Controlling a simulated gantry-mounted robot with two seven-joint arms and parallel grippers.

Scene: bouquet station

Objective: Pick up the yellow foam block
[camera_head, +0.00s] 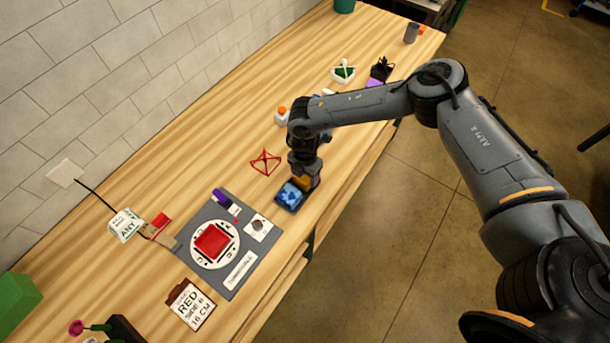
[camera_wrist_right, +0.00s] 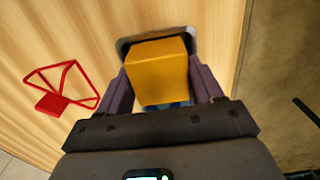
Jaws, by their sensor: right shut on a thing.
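The yellow foam block (camera_wrist_right: 158,72) sits between the two fingers of my right gripper (camera_wrist_right: 161,84) in the right wrist view, and the gripper is shut on it. In the head view, a small part of the block (camera_head: 301,183) shows below my right gripper (camera_head: 306,177). Right beside and beneath it is a small dark tray with a blue patterned inside (camera_head: 290,196). In the wrist view the tray's grey rim shows behind the block. I cannot tell whether the block touches the tray. My left gripper is not in view.
A red wire frame (camera_head: 265,162) stands left of the gripper. A grey mat (camera_head: 190,240) with a red square (camera_head: 214,242) lies nearer. An orange-capped bottle (camera_head: 281,116) stands behind. The wooden table's (camera_head: 150,160) front edge is close on the right.

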